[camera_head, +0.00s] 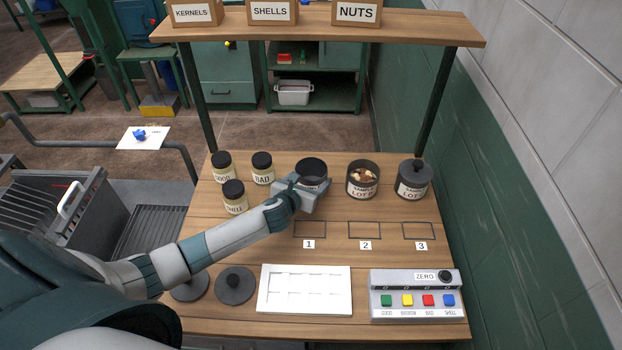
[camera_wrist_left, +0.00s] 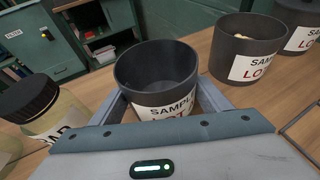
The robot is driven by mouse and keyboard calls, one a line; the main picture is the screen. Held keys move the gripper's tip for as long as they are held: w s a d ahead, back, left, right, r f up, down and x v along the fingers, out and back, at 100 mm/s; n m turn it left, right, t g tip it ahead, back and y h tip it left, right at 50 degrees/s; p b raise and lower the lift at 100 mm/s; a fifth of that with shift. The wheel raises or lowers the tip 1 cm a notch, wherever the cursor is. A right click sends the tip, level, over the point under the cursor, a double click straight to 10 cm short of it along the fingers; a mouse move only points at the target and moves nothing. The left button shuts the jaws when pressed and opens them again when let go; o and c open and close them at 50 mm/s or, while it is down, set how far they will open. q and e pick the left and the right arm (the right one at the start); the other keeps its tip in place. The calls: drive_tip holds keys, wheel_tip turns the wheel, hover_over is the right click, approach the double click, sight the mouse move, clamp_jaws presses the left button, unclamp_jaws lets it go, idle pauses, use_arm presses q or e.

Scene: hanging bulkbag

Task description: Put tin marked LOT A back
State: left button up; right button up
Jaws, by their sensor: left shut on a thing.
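A dark open tin (camera_head: 312,169) is in the left of a row of tins at the back of the wooden table. It looks empty and upright; its label reads SAMPLE LOT, with the letter hidden. My left gripper (camera_head: 307,191) reaches it from the front and is shut on it. In the left wrist view the tin (camera_wrist_left: 157,76) sits between the two fingers. I cannot tell whether it touches the table. A second open tin (camera_head: 363,176) holds nut-like pieces. A third tin (camera_head: 413,181) has a lid with a knob. My right gripper is not in view.
Jars marked GOOD (camera_head: 222,167), BAD (camera_head: 263,168) and SHELL (camera_head: 234,197) stand left of the tin. Outlined spots 1 (camera_head: 309,230), 2 and 3 are empty. A white tray (camera_head: 304,268), loose lids (camera_head: 235,287) and a button box (camera_head: 418,280) lie in front. A shelf (camera_head: 320,28) is above.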

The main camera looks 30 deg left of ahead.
use_arm(q)
drive_tip(key=shift+f, duration=0.15)
drive_tip(key=o, duration=1.2)
drive_tip(key=shift+r, duration=0.2)
drive_tip(key=shift+v, duration=0.8)
drive_tip(key=b+v, duration=0.2)
drive_tip(key=v, duration=0.7)
drive_tip(key=shift+s, duration=0.3)
drive_tip(key=shift+s+r, duration=0.2)
drive_tip(key=shift+s, duration=0.2)
